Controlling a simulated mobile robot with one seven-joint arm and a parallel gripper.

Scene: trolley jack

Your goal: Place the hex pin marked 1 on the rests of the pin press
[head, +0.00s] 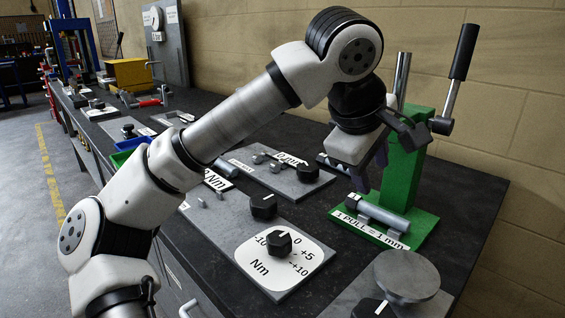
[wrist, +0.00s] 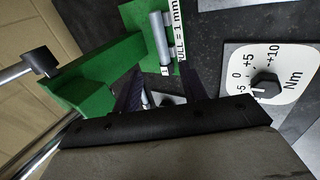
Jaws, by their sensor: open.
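The green pin press (head: 424,196) stands at the right of the bench; its green frame (wrist: 95,75) fills the left of the wrist view. The grey hex pin (head: 383,214), its pale end marked 1, lies lengthwise over the press base beside a shorter grey bar, seemingly a rest (head: 386,229). In the wrist view the pin (wrist: 158,42) runs up from between my fingers. My gripper (head: 371,172) is open just above the pin's marked end. In the wrist view its fingers (wrist: 160,90) stand apart on either side of that end. Contact under the pin is hidden.
The press lever (head: 458,65) rises behind my wrist. A "1 PULL = 1 mm" label (head: 370,231) edges the base. A Nm dial plate (head: 308,251) with black knobs lies left; a round grey disc (head: 407,276) stands in front. Dark bench is clear right of the press.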

